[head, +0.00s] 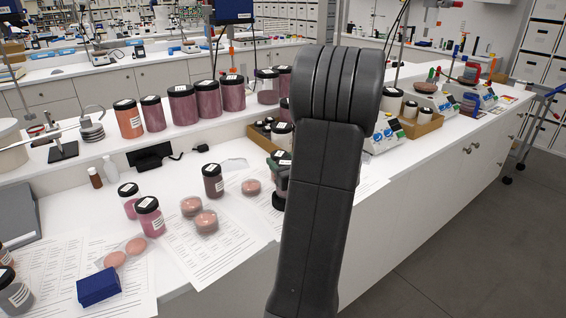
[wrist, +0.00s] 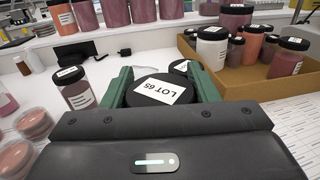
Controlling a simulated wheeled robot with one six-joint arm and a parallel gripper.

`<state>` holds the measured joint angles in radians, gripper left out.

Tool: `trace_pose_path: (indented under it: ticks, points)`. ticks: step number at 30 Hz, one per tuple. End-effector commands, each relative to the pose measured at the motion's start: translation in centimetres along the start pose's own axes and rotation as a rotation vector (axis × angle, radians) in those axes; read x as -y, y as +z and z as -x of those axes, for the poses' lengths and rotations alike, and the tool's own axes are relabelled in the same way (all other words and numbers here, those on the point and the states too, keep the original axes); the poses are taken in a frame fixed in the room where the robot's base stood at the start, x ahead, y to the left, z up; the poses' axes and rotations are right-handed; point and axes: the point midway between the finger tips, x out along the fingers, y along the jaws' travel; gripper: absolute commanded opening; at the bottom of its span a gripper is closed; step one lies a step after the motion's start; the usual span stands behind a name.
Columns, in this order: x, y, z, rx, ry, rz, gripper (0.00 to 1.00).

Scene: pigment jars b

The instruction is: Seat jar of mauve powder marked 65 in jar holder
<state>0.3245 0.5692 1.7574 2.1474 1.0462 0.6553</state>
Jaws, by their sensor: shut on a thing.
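My gripper (wrist: 160,72) has its two green fingers shut on a jar whose black lid (wrist: 160,90) carries a white label reading LOT 65. The lid lies between the fingers; the jar's body and powder colour are hidden below it in the wrist view. In the head view my gripper (head: 281,172) is mostly hidden behind my arm, above the bench. Another lidded jar (wrist: 181,66) shows just beyond the right finger. I cannot make out for sure which thing is the jar holder.
A cardboard box (wrist: 250,88) of several jars stands at right in the wrist view. Large jars (head: 207,98) line the raised shelf. Printed sheets (head: 225,253) cover part of the bench.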

Motion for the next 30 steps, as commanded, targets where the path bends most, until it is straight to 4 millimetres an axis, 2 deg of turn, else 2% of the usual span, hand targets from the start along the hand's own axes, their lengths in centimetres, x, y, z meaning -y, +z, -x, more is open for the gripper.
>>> trace_pose_path:
  ticks: [15, 30]
  points:
    - [0.0, 0.0, 0.0, 0.001, 0.0, 0.0, 0.14]
    - [0.0, -1.2, 0.0, 0.001, 0.0, 0.001, 0.14]
